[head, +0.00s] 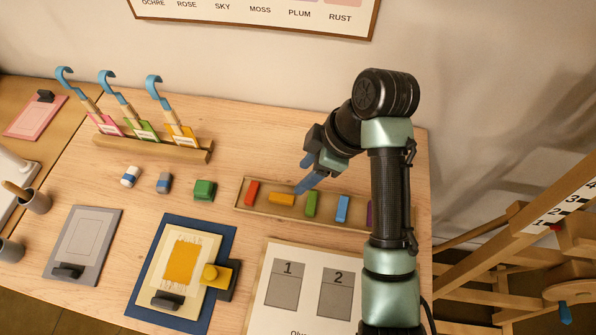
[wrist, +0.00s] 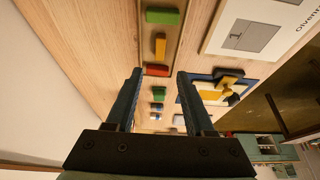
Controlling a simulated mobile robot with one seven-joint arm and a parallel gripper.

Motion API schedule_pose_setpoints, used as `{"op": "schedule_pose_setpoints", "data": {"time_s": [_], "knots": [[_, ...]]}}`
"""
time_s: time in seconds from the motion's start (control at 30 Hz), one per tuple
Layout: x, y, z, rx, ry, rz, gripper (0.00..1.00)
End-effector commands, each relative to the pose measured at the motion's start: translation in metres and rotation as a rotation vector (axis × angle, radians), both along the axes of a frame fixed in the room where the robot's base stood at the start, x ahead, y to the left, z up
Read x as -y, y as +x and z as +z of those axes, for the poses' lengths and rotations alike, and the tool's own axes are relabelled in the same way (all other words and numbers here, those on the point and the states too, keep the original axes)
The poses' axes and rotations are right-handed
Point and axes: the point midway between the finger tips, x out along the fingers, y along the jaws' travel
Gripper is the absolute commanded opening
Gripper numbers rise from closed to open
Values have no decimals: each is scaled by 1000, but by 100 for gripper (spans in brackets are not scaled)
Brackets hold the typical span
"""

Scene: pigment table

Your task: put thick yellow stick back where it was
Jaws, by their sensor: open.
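The thick yellow stick (head: 281,199) lies in the long wooden tray (head: 240,207), between a red stick (head: 252,193) and a green stick (head: 311,204). It lies along the tray's length, while the other visible sticks lie across it. In the wrist view the yellow stick (wrist: 160,47) shows beyond the fingertips, with the red stick (wrist: 157,70) nearer. My gripper (head: 301,187) is open and empty. In the head view its fingers point down beside the yellow stick's right end, seemingly above the tray. Both fingers (wrist: 159,74) show apart in the wrist view.
A blue stick (head: 342,208) and a purple stick (head: 370,214), partly hidden by my arm, are also in the tray. A green block (head: 205,190) stands to its left. A numbered board (head: 262,290) lies in front, and a brush rack (head: 150,147) stands behind left.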

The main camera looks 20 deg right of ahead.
Motion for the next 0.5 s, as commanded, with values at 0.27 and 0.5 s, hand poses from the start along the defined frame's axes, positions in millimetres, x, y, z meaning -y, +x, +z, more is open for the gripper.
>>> {"op": "schedule_pose_setpoints", "data": {"time_s": [0.27,0.5], "knots": [[1,-1,4,1,1,1,54],[-8,35,31,135,-46,-80,54]]}}
